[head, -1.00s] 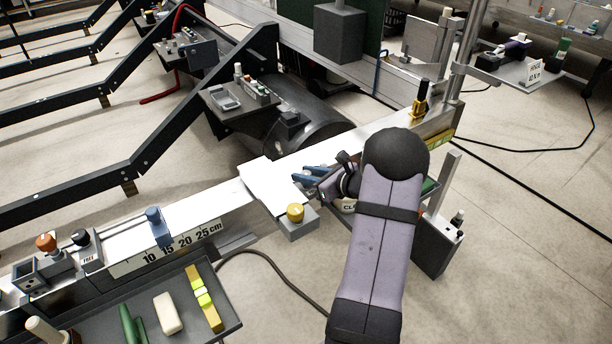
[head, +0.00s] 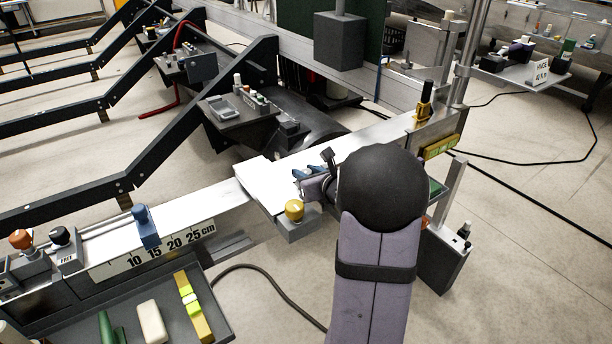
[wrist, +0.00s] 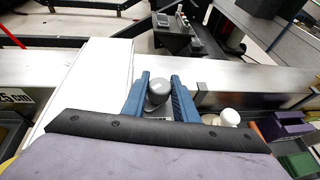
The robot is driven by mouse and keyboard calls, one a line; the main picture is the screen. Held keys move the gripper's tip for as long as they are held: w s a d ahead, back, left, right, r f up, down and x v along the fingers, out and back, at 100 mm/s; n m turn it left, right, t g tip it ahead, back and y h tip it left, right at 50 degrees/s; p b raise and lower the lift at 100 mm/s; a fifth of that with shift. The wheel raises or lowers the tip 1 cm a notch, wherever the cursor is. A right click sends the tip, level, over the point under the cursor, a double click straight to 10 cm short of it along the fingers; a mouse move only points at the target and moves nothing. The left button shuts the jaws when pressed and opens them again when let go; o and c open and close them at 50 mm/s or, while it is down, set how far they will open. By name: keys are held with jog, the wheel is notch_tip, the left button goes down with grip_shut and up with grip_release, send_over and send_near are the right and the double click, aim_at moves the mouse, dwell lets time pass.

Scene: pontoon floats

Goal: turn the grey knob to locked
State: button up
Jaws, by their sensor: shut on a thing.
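The grey knob (wrist: 158,88) shows in the wrist view between the two blue fingers of my gripper (wrist: 160,90). It has a rounded grey top with a small pale mark. My gripper is shut on it, with a finger at each side. In the head view my gripper (head: 308,173) is at the metal beam, just right of the white plate, and my arm hides much of it. The knob cannot be made out there. Its label and setting cannot be read in either view.
The white plate (head: 262,184) lies across the beam, with a yellow knob (head: 294,210) in front. A blue slider (head: 146,226) stands by the centimetre scale. A black knob (head: 60,237) marked FREE is at left. A yellow-and-black post (head: 425,100) stands at right.

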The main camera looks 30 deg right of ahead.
jog(key=shift+r, duration=0.15)
jog(key=o, duration=0.8)
jog(key=shift+b+v, duration=0.65)
jog(key=shift+v, duration=3)
